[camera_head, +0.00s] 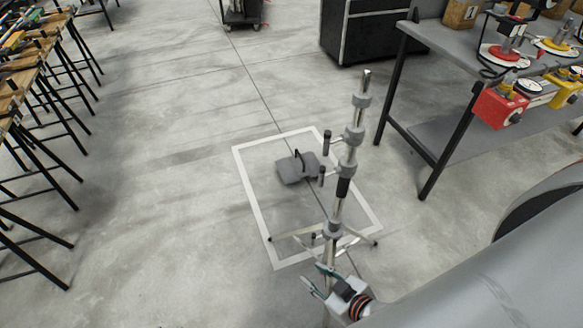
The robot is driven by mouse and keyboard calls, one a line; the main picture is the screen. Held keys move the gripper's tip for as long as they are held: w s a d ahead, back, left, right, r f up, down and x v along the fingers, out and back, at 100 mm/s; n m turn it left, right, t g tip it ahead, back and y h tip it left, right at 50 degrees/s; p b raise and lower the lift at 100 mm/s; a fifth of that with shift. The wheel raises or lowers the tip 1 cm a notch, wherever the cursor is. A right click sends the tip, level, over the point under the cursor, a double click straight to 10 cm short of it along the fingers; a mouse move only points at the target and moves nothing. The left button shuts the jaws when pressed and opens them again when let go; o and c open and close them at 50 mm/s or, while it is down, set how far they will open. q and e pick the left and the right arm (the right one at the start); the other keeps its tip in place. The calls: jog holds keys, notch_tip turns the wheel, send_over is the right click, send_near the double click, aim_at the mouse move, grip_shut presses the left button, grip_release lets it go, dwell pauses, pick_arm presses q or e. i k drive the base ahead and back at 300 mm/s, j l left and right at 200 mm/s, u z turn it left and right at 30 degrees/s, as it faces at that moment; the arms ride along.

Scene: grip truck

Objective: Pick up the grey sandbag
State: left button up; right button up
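The grey sandbag (290,170) lies on the concrete floor inside a white taped rectangle, in the middle of the head view. A dark handle loop stands up from its top. My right gripper (311,273) is at the bottom centre, well nearer to me than the sandbag and apart from it. Its two teal-edged fingers are spread and no object shows between their tips. My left gripper is not in view.
A chrome light stand (339,205) with spread legs stands right of the sandbag, and its lower part overlaps my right gripper in the view. The white taped outline (251,203) surrounds both. A grey workbench (455,62) is at right, a black case (375,35) behind. Floor left of the tape is clear.

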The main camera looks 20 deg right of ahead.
aim_at(293, 169)
jog(key=i+j+z, duration=0.5)
jog(key=i+j, duration=0.2)
jog(key=i+j+z, duration=0.9)
jog(key=j, duration=0.25)
jog(key=i+j+z, duration=0.3)
jog(key=j, duration=0.2)
jog(key=i+j+u, duration=0.15)
jog(key=i+j, duration=0.15)
jog(key=i+j+u, duration=0.15)
jog(key=i, duration=0.9)
jog(key=j+u, duration=0.05)
jog(key=j, duration=0.05)
